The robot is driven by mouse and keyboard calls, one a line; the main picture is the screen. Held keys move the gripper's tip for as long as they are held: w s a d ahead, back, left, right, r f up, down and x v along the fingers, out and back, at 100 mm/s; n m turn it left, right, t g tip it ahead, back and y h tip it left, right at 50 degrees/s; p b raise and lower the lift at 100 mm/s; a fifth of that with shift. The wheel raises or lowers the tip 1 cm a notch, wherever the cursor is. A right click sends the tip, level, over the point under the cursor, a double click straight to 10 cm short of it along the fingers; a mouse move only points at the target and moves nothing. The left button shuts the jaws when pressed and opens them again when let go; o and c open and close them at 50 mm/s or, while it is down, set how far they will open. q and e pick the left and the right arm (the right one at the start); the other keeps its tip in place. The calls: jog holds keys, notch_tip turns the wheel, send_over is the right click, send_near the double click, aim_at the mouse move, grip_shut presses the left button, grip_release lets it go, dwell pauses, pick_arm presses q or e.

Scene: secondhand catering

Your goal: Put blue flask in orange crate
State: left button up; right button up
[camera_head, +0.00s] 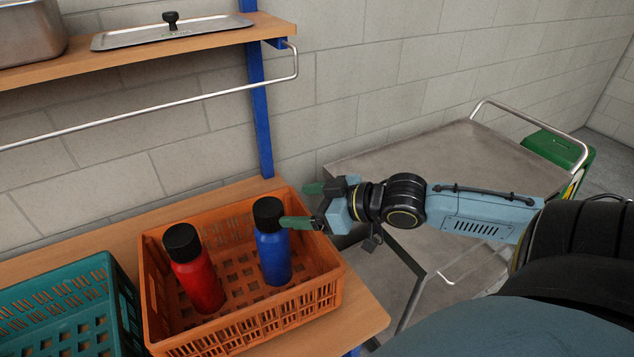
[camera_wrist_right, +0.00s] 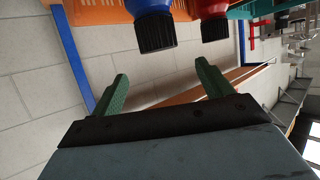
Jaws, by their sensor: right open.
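The blue flask (camera_head: 272,250) with a black cap stands upright inside the orange crate (camera_head: 250,330), in its right part. It also shows in the right wrist view (camera_wrist_right: 148,8), its black cap ahead of the fingers. My right gripper (camera_head: 298,205) comes in from the right at the height of the flask's cap. Its green fingers are open, with nothing between them in the wrist view (camera_wrist_right: 160,88). In the head view one fingertip overlaps the cap's right side; I cannot tell whether it touches. My left gripper is not in view.
A red flask (camera_head: 197,280) with a black cap stands in the same crate, left of the blue one. A teal crate (camera_head: 75,300) is at the left. A shelf (camera_head: 180,40) with a rail is above. A grey metal cart (camera_head: 400,150) stands at the right.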

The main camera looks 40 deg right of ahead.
jog(key=shift+p+v, duration=0.3)
jog(key=shift+v, duration=1)
